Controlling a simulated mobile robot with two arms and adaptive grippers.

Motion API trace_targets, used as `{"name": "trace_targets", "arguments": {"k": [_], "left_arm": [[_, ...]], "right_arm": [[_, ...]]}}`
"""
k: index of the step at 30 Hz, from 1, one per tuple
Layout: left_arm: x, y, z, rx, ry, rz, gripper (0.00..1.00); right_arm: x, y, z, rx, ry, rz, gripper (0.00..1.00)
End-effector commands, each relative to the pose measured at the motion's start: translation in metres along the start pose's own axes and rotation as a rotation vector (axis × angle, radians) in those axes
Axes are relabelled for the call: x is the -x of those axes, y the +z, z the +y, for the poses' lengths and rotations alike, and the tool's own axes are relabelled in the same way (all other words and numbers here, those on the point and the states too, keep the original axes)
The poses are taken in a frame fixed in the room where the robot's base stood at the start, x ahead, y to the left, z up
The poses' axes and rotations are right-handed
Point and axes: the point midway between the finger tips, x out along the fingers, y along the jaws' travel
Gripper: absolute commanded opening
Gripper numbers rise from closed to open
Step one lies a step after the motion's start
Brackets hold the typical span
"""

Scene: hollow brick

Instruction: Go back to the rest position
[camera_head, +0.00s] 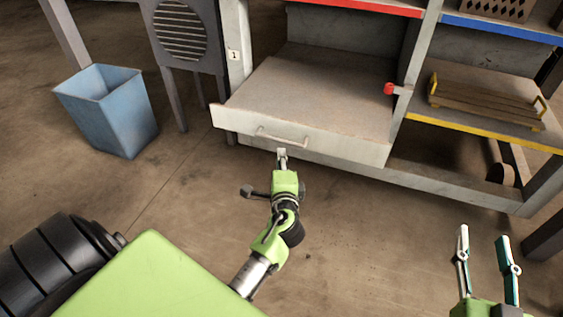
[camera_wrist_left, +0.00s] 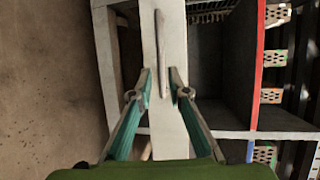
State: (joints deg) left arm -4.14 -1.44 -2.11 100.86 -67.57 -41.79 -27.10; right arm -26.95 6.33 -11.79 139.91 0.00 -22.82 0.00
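My left gripper (camera_head: 282,153) points at the white drawer front (camera_head: 345,148), just in front of its bar handle (camera_head: 300,142). The left wrist view shows its two fingers (camera_wrist_left: 160,75) apart, with the drawer front (camera_wrist_left: 168,125) seen between them. My right gripper (camera_head: 483,236) is at the lower right in the head view, fingers spread and empty, over the floor.
A blue bin (camera_head: 108,112) stands on the left beside a grey vented panel (camera_head: 181,35). The workbench top (camera_head: 315,85) sits above the drawer front. A wooden crate (camera_head: 485,100) lies on the yellow-edged shelf (camera_head: 500,133) at right. Floor before the bench is clear.

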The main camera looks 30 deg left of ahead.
Motion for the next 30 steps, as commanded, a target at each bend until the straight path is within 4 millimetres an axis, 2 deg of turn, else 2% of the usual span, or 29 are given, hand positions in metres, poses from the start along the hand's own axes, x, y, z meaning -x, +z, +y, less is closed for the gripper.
{"name": "trace_targets", "arguments": {"k": [6, 23, 26, 30], "left_arm": [[0.014, 0.0, 0.0, -0.001, 0.0, 0.001, 0.16], [0.015, -0.001, 0.0, 0.015, 0.002, 0.009, 0.16], [0.024, -0.008, -0.001, 0.102, 0.018, 0.06, 0.16], [0.058, -0.036, -0.01, 0.39, 0.083, 0.229, 0.16]], "right_arm": [[0.0, 0.0, 0.0, 0.0, 0.0, 0.0, 0.4], [0.0, 0.0, 0.0, 0.0, 0.0, -0.001, 0.4], [0.0, 0.0, 0.0, 0.0, 0.0, -0.001, 0.4], [0.0, 0.0, 0.0, 0.0, 0.0, 0.0, 0.4]]}}
